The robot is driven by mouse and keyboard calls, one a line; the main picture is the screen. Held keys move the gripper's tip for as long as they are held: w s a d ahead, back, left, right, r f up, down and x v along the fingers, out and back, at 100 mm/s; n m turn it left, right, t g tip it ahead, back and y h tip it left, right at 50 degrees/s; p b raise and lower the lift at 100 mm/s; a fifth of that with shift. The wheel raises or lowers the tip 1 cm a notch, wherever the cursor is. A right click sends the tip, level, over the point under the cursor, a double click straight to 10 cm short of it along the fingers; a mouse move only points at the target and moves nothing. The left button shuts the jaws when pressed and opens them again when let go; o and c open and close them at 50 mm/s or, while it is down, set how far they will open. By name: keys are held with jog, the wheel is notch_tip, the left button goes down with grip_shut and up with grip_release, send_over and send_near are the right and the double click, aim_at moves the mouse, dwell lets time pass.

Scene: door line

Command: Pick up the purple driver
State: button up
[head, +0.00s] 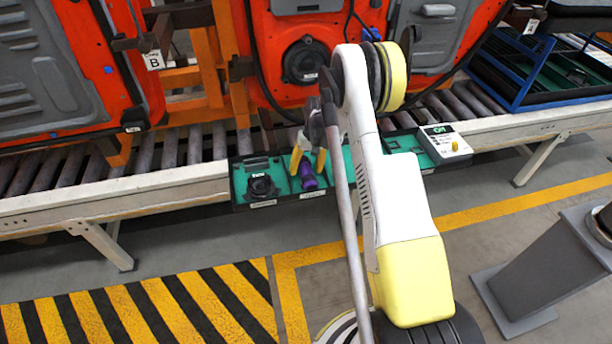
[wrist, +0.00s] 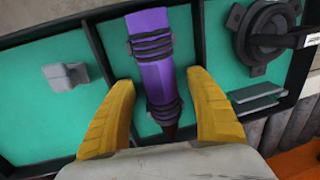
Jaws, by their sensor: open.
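The purple driver (wrist: 153,62) lies in a green-lined compartment of a dark tray. It has dark bands around its body. In the head view the driver (head: 308,176) shows just below my gripper's fingers, partly covered by them. My gripper (wrist: 163,108) is open, with one yellow finger on each side of the driver's lower part in the wrist view. A gap of green shows between each finger and the driver. In the head view my gripper (head: 307,163) points down into the tray. The driver's lower end is partly hidden by the gripper body.
The tray (head: 247,206) sits along the conveyor's front edge. A black round part (wrist: 264,32) lies in the adjacent compartment, and a small grey block (wrist: 65,77) lies on the driver's other side. Orange door frames (head: 85,60) stand behind. A white box (head: 446,142) sits at the right.

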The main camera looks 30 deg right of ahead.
jog(key=shift+f, duration=0.45)
jog(key=shift+a+r, duration=0.1)
grip_shut()
